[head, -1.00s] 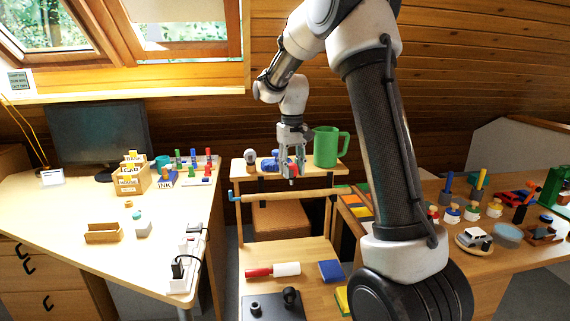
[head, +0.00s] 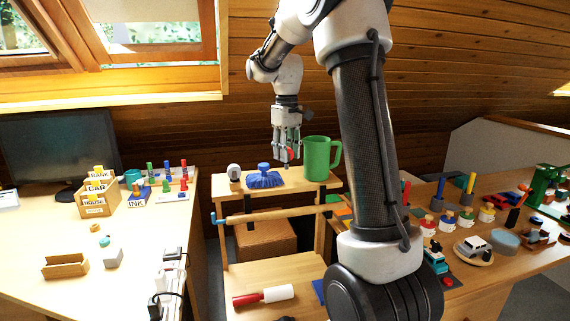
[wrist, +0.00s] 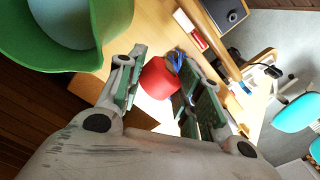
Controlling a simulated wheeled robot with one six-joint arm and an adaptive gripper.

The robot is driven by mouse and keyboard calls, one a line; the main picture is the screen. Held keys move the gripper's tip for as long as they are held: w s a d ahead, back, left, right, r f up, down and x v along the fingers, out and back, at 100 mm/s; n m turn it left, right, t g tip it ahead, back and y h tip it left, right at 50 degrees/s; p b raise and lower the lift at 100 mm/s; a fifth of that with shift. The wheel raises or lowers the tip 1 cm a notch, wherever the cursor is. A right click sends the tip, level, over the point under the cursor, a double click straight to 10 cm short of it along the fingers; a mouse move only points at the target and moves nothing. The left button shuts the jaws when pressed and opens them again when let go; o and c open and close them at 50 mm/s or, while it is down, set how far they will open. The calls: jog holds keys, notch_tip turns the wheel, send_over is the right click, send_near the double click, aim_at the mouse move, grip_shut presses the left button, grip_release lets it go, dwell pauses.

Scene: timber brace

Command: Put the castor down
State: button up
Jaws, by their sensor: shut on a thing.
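My gripper (head: 287,155) points down above the small wooden shelf (head: 300,187). It is shut on a red thing, which I take to be the castor (head: 290,155); only its red part shows clearly. In the wrist view the red castor (wrist: 157,78) sits between the two green-padded fingers (wrist: 152,82). It looks held above the shelf top, between the blue brush-like thing and the green mug; the exact gap is hard to tell.
A wooden rod (head: 275,214) runs along the front. The shelf's front left is clear.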

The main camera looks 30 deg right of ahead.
jog(key=shift+f, duration=1.8)
jog(key=shift+f, duration=0.2)
jog(key=o, duration=1.2)
jog(key=shift+f, duration=0.1)
jog(key=shift+c, duration=0.2)
